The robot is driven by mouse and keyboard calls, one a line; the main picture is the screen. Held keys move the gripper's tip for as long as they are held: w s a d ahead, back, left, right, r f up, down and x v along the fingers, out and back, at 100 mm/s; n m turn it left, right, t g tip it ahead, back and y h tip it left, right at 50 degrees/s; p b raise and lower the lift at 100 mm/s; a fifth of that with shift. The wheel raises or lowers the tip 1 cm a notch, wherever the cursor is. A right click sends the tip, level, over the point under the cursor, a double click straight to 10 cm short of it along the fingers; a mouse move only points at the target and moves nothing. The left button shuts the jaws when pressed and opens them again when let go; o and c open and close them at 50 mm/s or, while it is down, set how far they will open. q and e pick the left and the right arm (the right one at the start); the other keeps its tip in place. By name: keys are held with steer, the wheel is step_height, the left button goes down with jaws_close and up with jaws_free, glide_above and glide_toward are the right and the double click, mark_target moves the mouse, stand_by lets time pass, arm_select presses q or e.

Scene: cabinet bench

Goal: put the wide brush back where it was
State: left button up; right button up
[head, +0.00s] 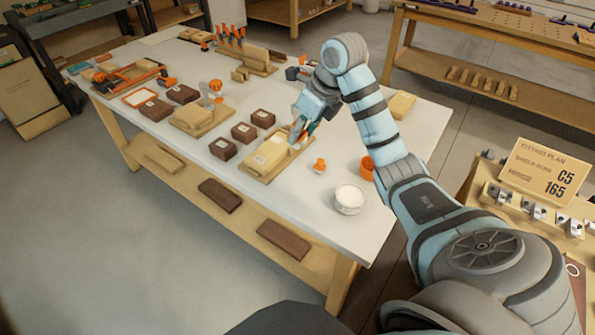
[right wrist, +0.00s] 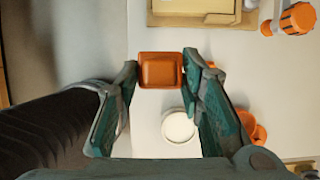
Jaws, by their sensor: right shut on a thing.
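My right gripper (head: 299,131) is above the white bench, over the far right end of a wooden tray (head: 273,173). In the right wrist view, the right gripper (right wrist: 160,70) is shut on an orange, rectangular piece (right wrist: 160,72), which I take to be the wide brush, seen end-on. Its lower part is hidden. In the head view only a small orange-red sliver shows between the fingers. I cannot tell whether it touches the tray. My left gripper is not in view.
A tan block (head: 269,153) lies in the tray, with dark brown blocks (head: 244,132) to its left. A rack of orange-handled tools (head: 230,36) stands at the back.

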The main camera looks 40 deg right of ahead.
mark_target(303, 142)
step_height(303, 142, down, 5)
steer(key=b, duration=0.3)
step_height(303, 142, down, 13)
steer(key=shift+r+b, duration=0.1)
steer(key=shift+b, duration=0.7)
steer(key=shift+w+f, duration=0.15)
steer(key=shift+f, duration=0.25)
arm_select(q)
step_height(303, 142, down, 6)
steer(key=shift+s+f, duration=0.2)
arm_select(e)
steer(key=o, duration=1)
arm_select(q)
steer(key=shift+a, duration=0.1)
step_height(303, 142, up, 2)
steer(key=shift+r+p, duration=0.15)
steer(key=shift+p, duration=0.9)
arm_select(e)
steer(key=v, duration=1.2)
steer(key=shift+r, duration=0.2)
